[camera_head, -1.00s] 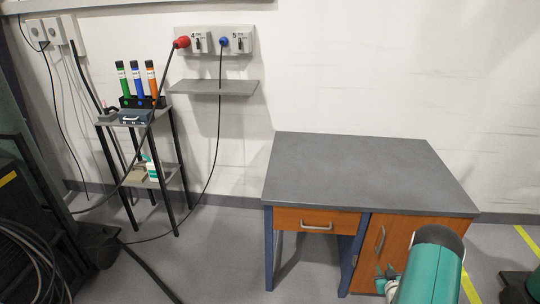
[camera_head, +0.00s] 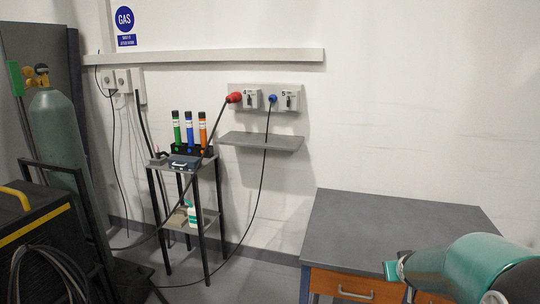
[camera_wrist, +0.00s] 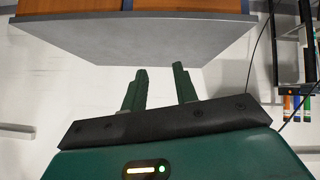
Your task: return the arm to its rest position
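My gripper (camera_wrist: 161,86) shows in the wrist view with its two green fingers apart and nothing between them. The desk's grey top (camera_wrist: 130,38) lies beyond the fingertips, and the picture there appears upside down. In the head view, part of my green arm reaches in from the lower right, in front of the grey desk (camera_head: 400,228). The fingers themselves cannot be made out in the head view.
A small black-legged stand (camera_head: 188,165) with colored tubes (camera_head: 189,129) is left of the desk. A gas cylinder (camera_head: 60,135) and a dark machine (camera_head: 40,235) stand at left. The desktop is bare.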

